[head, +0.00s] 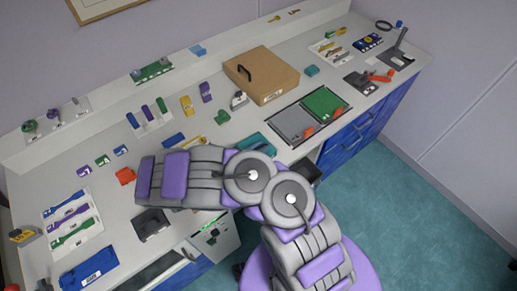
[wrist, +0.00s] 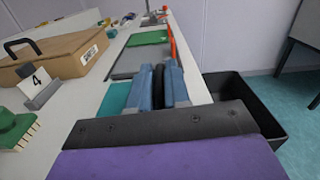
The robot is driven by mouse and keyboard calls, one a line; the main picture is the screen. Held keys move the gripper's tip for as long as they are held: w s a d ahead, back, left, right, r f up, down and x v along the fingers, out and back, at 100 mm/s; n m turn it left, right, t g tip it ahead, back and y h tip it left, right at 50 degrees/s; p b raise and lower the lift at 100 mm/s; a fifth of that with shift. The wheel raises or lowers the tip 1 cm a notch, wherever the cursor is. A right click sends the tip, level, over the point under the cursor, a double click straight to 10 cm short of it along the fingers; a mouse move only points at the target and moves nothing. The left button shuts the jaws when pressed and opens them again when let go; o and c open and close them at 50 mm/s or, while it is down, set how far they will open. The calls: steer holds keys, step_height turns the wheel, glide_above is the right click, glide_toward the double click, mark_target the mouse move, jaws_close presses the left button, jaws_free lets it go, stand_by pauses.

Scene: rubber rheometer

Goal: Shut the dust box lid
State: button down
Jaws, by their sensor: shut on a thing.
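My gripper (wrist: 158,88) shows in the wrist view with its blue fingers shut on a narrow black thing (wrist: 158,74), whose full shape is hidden. In the head view my own arm hides the gripper. I cannot tell for sure which thing is the dust box or its lid. A black, open-topped bin (wrist: 238,92) stands at the bench edge, right of the fingers; a bit of it shows past my arm in the head view (head: 306,171). A brown box with a black handle (head: 261,77) lies on the bench and appears closed; it also shows in the wrist view (wrist: 66,66).
A grey panel (head: 295,122) and a green panel (head: 325,103) lie beyond the fingers. A teal piece (wrist: 114,97) lies just left of them. Several small parts cover the bench; open floor (head: 420,210) lies right.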

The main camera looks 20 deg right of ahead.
steer(key=shift+f, duration=0.15)
steer(key=c, duration=1.2)
jaws_free()
steer(key=shift+o, duration=0.2)
steer(key=shift+a, duration=0.1)
steer(key=p+v, duration=0.2)
steer(key=v, duration=1)
steer(key=shift+w, duration=0.1)
